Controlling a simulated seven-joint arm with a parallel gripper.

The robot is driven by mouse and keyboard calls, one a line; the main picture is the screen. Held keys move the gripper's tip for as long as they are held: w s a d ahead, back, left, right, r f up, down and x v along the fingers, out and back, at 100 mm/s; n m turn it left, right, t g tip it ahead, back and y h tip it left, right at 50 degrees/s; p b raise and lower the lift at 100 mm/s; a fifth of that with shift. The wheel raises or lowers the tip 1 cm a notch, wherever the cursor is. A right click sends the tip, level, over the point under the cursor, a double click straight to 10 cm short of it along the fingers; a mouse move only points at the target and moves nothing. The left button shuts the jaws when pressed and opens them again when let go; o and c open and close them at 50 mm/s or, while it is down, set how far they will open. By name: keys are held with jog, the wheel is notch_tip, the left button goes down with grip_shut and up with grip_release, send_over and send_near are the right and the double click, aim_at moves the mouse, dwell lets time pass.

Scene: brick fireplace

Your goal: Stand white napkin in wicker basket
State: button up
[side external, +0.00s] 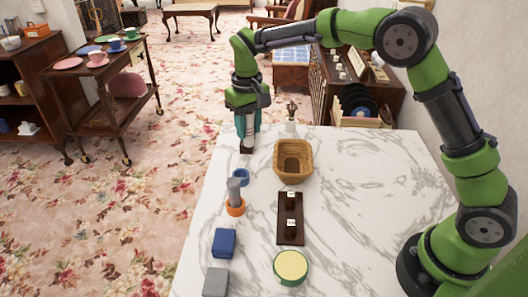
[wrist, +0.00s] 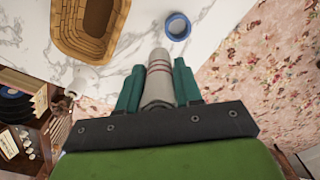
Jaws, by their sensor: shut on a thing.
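My gripper (side external: 248,128) points down over the far left part of the marble table, left of the wicker basket (side external: 293,174). In the wrist view its teal fingers (wrist: 157,80) are shut on a rolled white napkin (wrist: 159,62) with thin red stripes. The napkin lies lengthwise between the fingers, and its end sticks out past them. In the side view a dark brown piece (side external: 247,147) shows below the fingers; I cannot tell what it is. The basket appears empty and also shows at the top left of the wrist view (wrist: 68,42).
A blue ring (side external: 240,177) and a grey roll (side external: 235,190) in an orange ring (side external: 236,208) stand nearer the front. A dark tray (side external: 291,232) holds small white pieces. The table's right side is clear.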

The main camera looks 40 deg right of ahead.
jog(key=s+d+m, duration=0.3)
jog(key=d, duration=0.9)
jog(key=shift+m, duration=0.3)
jog(key=shift+s+d+f, duration=0.1)
jog(key=shift+s+f, duration=0.05)
jog(key=shift+f, duration=1.5)
jog(key=shift+s+d+f, duration=0.15)
jog(key=shift+f, duration=1.45)
jog(key=shift+s+d+f, duration=0.1)
jog(key=shift+s+f, duration=0.05)
jog(key=shift+f, duration=1.5)
jog(key=shift+f, duration=0.15)
jog(key=o, duration=0.7)
jog(key=shift+o, duration=0.2)
